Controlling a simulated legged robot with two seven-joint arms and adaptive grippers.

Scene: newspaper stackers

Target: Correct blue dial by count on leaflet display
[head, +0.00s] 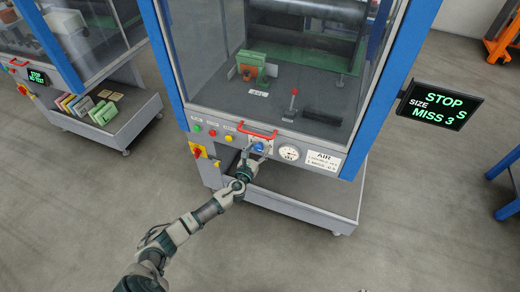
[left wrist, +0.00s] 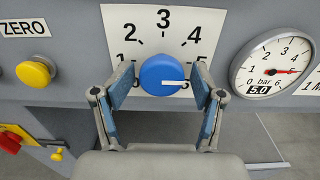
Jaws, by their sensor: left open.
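The blue dial (head: 259,146) is on the machine's front panel; it also shows in the left wrist view (left wrist: 165,70). Its white pointer mark points right, toward the 5 side of the printed scale (left wrist: 162,22). The scale's end numbers are partly hidden by my fingers. My left gripper (head: 256,153) is at the dial. In the left wrist view the open left gripper (left wrist: 163,79) has one finger on each side of the dial, with no clear grip on it. The display (head: 440,106) reads STOP, SIZE S, MISS 3. My right gripper is not in view.
A pressure gauge (left wrist: 272,66) is right of the dial, its needle near 5. A yellow ZERO button (left wrist: 35,71) is to the left. A red handle (head: 257,130) sits just above the dial. Another machine (head: 75,85) stands at left; the floor in front is clear.

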